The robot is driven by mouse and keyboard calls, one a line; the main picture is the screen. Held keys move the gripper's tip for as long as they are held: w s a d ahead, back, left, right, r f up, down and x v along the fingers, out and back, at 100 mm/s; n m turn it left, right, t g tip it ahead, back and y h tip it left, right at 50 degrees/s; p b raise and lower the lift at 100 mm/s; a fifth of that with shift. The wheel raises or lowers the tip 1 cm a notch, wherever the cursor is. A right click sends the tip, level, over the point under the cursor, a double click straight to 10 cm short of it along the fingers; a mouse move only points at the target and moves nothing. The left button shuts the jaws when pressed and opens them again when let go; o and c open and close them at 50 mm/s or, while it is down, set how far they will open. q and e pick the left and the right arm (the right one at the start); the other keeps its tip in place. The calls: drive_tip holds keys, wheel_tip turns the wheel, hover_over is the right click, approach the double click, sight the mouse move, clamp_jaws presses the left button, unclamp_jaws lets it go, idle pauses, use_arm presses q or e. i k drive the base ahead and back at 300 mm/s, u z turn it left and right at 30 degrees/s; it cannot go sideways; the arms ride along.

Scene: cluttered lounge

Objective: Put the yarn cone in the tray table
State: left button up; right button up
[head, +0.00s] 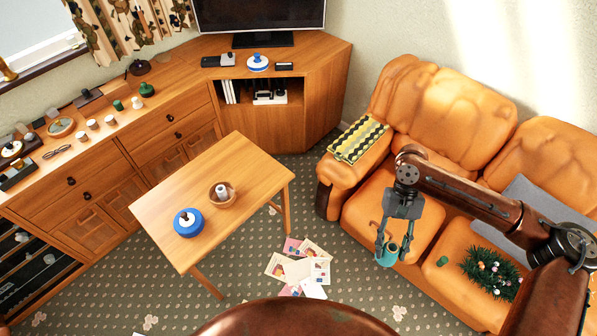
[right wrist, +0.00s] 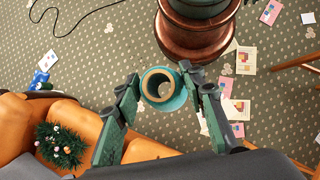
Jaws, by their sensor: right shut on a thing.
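The teal yarn cone (head: 387,257) hangs over the front of the orange sofa in the head view. My right gripper (head: 393,247) points down and is shut on it. In the right wrist view the cone (right wrist: 174,101) shows end-on, with a tan hollow core, between the two fingers (right wrist: 162,86). I take the low wooden table (head: 240,165) left of centre to be the tray table; it is well left of the gripper. Its right part is bare. My left gripper is not in view.
On the table stand a blue round thing (head: 187,223) and a brown bowl (head: 222,195) with a pale object in it. Papers (head: 300,268) lie on the carpet between table and sofa. A decorated green plant (head: 490,272) and a grey cushion (head: 525,203) are on the sofa.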

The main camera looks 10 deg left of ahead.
sight(252, 173)
drive_tip(key=u, duration=0.85)
drive_tip(key=i, duration=0.9)
drive_tip(key=u, duration=0.85)
